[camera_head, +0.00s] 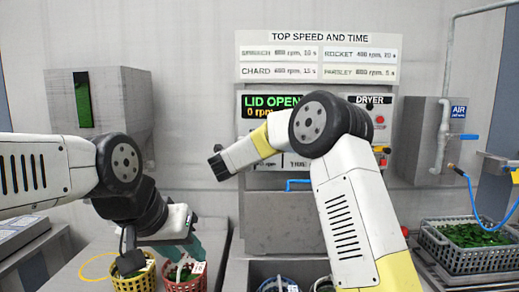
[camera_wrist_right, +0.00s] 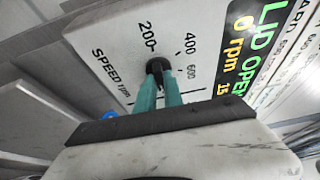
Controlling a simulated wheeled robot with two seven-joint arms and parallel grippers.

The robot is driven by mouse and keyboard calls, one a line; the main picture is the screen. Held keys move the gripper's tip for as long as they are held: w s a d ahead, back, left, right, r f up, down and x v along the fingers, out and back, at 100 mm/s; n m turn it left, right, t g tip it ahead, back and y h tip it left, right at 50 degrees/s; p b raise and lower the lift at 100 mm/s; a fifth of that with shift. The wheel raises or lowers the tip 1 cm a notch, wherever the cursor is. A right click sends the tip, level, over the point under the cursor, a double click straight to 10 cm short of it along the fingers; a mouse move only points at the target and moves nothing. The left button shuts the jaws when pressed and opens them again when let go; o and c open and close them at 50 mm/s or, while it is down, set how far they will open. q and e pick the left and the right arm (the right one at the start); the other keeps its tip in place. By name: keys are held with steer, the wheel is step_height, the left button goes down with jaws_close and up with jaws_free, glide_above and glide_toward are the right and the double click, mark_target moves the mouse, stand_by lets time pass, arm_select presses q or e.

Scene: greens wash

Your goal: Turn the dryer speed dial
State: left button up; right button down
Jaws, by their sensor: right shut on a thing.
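The dryer speed dial (camera_wrist_right: 157,67) is a small black knob on the light panel in the right wrist view, with the marks 200, 400 and 600 rpm around it. My right gripper (camera_wrist_right: 158,88) has its teal fingers on either side of the knob and is shut on it. I cannot tell the pointer's exact setting. In the head view my right arm hides the dial and the right gripper. The dryer display (camera_head: 272,106) reads LID OPEN and 0 rpm. My left gripper (camera_head: 188,248) is over the small baskets at lower left; its finger gap is unclear.
A red basket (camera_head: 185,284) and a yellow basket (camera_head: 132,283) stand under my left gripper. A grey crate (camera_head: 470,260) of greens is at right, below a blue air hose (camera_head: 475,203). A speed and time chart (camera_head: 318,58) hangs above the dryer.

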steer(key=shift+f, duration=0.1)
steer(key=c, duration=1.5)
jaws_free()
steer(key=shift+o, duration=0.2)
steer(key=v, duration=0.7)
steer(key=shift+s, duration=0.4)
steer(key=shift+a, duration=0.1)
